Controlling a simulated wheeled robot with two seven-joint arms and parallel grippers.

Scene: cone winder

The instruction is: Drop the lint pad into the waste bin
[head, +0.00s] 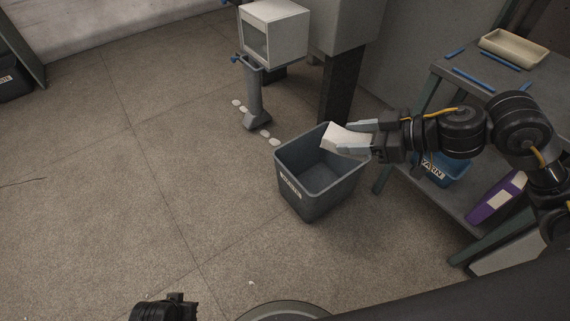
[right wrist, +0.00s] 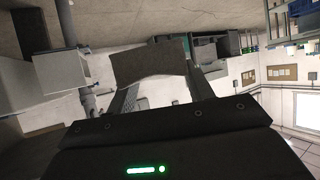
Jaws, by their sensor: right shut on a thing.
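The lint pad (head: 345,138) is a pale, slightly curved slab. My right gripper (head: 352,140) is shut on it, and the pad sticks out to the left from the fingers. The pad is above the back right part of the waste bin's opening, apart from the bin floor. The waste bin (head: 305,201) is an open grey tub with a white label, standing on the floor; its visible inside looks empty. In the right wrist view the pad (right wrist: 150,62) looks brownish grey between the fingertips. My left gripper's fingers do not show.
Several white oval pieces (head: 265,133) lie on the floor behind the bin, near a grey pedestal (head: 255,100) and machine box (head: 275,35). A bench at right carries a beige tray (head: 514,47) and blue sticks, with a blue bin (head: 447,172) below. Floor left of the bin is clear.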

